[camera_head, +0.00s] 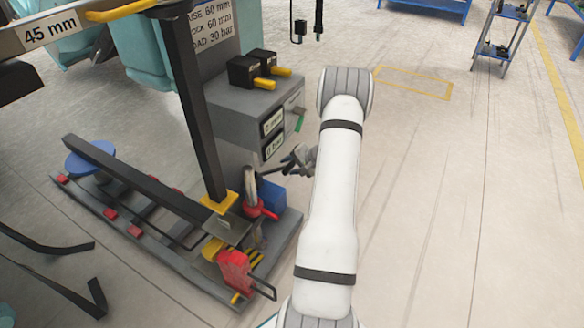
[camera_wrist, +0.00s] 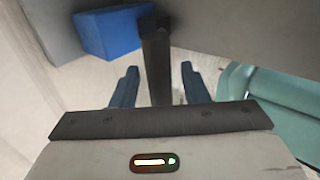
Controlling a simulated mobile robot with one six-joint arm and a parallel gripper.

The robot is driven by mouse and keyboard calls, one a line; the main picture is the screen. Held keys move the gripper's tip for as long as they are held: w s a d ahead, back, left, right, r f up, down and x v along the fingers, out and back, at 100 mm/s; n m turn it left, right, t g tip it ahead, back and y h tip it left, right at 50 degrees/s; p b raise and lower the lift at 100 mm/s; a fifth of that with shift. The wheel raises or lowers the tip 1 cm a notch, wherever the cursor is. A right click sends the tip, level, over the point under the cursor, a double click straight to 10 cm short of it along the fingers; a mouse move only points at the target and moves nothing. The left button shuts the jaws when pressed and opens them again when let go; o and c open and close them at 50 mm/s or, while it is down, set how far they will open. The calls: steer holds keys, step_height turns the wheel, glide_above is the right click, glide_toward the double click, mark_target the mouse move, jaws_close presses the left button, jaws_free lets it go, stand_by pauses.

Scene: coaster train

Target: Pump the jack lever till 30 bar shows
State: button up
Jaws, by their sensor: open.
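My gripper (camera_head: 300,157) is beside the grey control box and above a blue block (camera_head: 271,192). In the wrist view its two fingers (camera_wrist: 160,86) are open, with a dark upright bar (camera_wrist: 156,60), apparently the jack lever, in the gap between them. I cannot tell whether they touch it. The blue block (camera_wrist: 112,30) shows left of the bar. On the control box (camera_head: 235,118), the lower display (camera_head: 274,147) seems to read 0 bar and the upper display (camera_head: 272,123) seems to read in mm; both are small. A sign (camera_head: 210,25) above lists 60 mm and 30 bar.
A red block (camera_head: 235,270) sits at the near end of the base frame (camera_head: 150,255). Floor to the right is open, with a trolley (camera_head: 503,30) far back.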

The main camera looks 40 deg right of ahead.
jaws_close()
stand_by(0.5)
